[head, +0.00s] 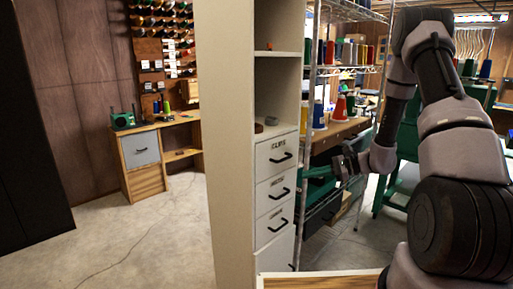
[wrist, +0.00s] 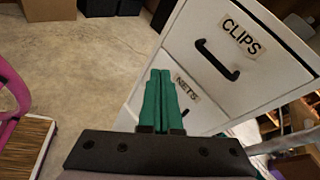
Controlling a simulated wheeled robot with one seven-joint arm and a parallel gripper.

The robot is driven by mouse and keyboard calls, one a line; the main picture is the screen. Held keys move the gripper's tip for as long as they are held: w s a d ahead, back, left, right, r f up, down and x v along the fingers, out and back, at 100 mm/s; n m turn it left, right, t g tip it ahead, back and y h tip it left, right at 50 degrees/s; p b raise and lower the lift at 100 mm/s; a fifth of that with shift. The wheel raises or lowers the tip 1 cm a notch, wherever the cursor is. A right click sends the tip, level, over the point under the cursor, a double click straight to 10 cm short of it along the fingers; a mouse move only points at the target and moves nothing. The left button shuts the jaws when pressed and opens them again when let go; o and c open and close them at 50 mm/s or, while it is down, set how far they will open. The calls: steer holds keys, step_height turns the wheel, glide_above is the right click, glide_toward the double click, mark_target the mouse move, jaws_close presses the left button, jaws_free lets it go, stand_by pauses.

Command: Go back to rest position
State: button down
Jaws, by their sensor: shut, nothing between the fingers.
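My gripper (wrist: 158,75) has two green fingers pressed together, with nothing between them. In the wrist view the fingers point at the white drawer cabinet (wrist: 172,52), whose drawers are labelled CLIPS and NETS. In the head view my arm reaches down from the upper right, and its wrist is just right of the cabinet (head: 263,218). There the fingers are hard to tell from the green things behind. The CLIPS drawer (head: 276,157) and the drawers below it look shut. I cannot tell the exact gap between the fingertips and the cabinet.
A wire rack (head: 311,90) with thread spools stands right of the cabinet. A wooden desk (head: 140,165) stands at the far left by a wall of spools. Concrete floor (head: 150,235) is open between desk and cabinet. A pink-framed thing (wrist: 12,85) stands left in the wrist view.

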steer(key=s+d+r+n+t+h, duration=0.2)
steer(key=s+r+n+h, duration=0.4)
steer(key=s+r, duration=0.6)
steer(key=s+d+r+n+t+h, duration=0.2)
steer(key=s+d+r+n+h, duration=0.2)
steer(key=s+r, duration=0.8)
step_height(320, 180, up, 7)
steer(key=shift+f+n+h, duration=0.2)
steer(key=shift+n+h, duration=0.7)
steer(key=shift+h, duration=0.1)
